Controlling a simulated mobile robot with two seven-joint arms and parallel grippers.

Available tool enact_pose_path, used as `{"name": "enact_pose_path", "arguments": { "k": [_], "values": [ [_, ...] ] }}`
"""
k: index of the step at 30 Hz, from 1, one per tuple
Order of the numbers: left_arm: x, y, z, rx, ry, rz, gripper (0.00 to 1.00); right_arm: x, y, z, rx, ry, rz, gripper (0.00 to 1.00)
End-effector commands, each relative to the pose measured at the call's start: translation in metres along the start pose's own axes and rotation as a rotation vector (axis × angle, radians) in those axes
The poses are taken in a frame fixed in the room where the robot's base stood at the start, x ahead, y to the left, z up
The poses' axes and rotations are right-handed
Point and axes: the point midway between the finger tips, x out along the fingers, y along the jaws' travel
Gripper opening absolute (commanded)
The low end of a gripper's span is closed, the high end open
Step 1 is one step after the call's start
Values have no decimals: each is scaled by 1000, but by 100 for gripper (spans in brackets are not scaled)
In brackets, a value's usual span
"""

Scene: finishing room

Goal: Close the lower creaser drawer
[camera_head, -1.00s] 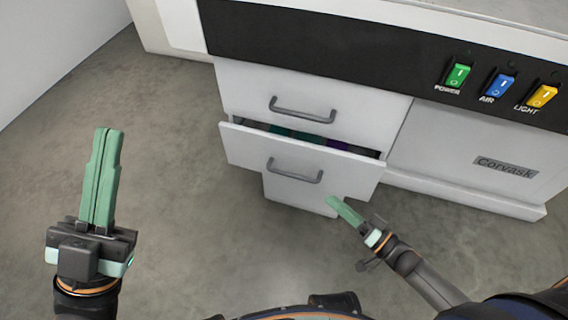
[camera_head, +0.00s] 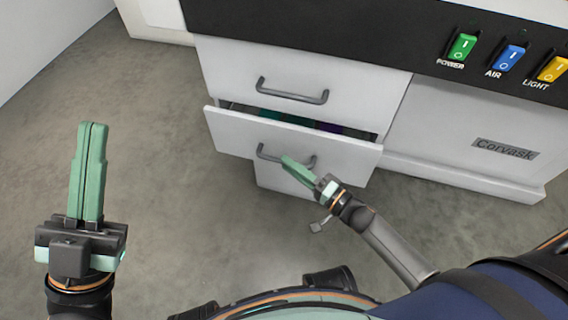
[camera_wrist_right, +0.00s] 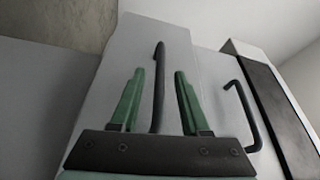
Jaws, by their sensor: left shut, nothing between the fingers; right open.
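The lower drawer (camera_head: 225,133) of the white creaser cabinet stands partly open, with dark, green and purple contents showing in the gap behind its front. Its grey bar handle (camera_head: 268,154) is partly hidden by my right gripper in the head view. My right gripper (camera_head: 288,161) is open in front of this handle. In the right wrist view the lower handle (camera_wrist_right: 159,85) appears between the two green fingers (camera_wrist_right: 158,90); I cannot tell whether they touch it. My left gripper (camera_head: 93,126) is shut and empty, away from the cabinet over the floor at left.
The upper drawer (camera_head: 230,75) is closed, with its own handle (camera_head: 292,94). To the right are green (camera_head: 463,48), blue (camera_head: 510,57) and yellow (camera_head: 553,68) switches on a black panel. Open grey floor (camera_head: 160,110) lies left of the cabinet.

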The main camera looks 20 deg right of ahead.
Motion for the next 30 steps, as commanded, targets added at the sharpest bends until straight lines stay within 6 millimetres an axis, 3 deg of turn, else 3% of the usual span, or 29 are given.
{"name": "enact_pose_path", "arguments": {
  "k": [6,16,28,30],
  "values": [
    [-5,3,7,0,-7,-6,0,22,1,0,0,1,0,46],
    [-5,3,7,0,-7,-7,0,25,0,0,0,0,1,46],
    [-6,4,7,2,-7,-1,0,24,0,0,0,0,1,1],
    [-6,4,7,3,-7,0,0,24,0,0,0,0,1,0]
  ]
}}
